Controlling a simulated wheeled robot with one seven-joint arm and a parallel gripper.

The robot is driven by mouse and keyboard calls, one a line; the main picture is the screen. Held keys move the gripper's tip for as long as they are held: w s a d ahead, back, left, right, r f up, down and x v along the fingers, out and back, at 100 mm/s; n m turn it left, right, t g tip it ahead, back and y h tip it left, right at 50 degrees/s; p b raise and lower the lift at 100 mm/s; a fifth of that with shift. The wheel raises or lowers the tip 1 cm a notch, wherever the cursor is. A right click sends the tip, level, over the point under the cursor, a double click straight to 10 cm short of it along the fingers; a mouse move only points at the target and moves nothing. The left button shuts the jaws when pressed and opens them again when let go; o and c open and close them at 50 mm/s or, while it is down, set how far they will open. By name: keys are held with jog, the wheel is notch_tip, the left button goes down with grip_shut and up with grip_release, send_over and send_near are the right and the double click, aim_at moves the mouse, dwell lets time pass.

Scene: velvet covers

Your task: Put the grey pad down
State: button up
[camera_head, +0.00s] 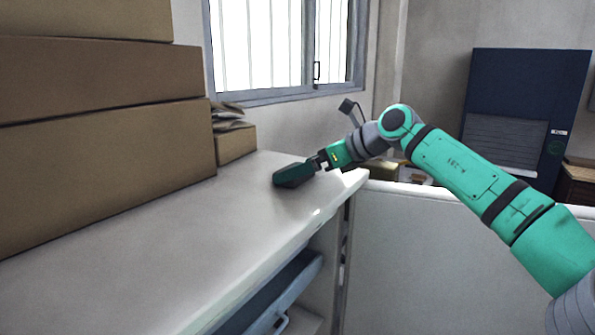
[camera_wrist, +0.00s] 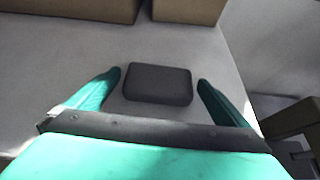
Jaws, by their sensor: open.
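The grey pad (camera_wrist: 157,84) is a dark, rounded rectangular block. In the wrist view it lies flat on the pale countertop (camera_wrist: 60,75), between the two green fingers of my gripper (camera_wrist: 158,82). The fingers stand apart, with a visible gap on each side of the pad. In the head view my gripper (camera_head: 293,176) is low at the far right end of the countertop (camera_head: 170,235). The pad cannot be made out there; the gripper hides it or blends with it.
Large stacked cardboard boxes (camera_head: 90,145) fill the left side of the countertop. A smaller box (camera_head: 235,143) stands behind, by the wall. The counter's right edge drops off beside my gripper. The front part of the countertop is clear. An open drawer (camera_head: 275,295) shows below.

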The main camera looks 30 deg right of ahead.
jog(key=v, duration=1)
jog(key=shift+s+a, duration=0.1)
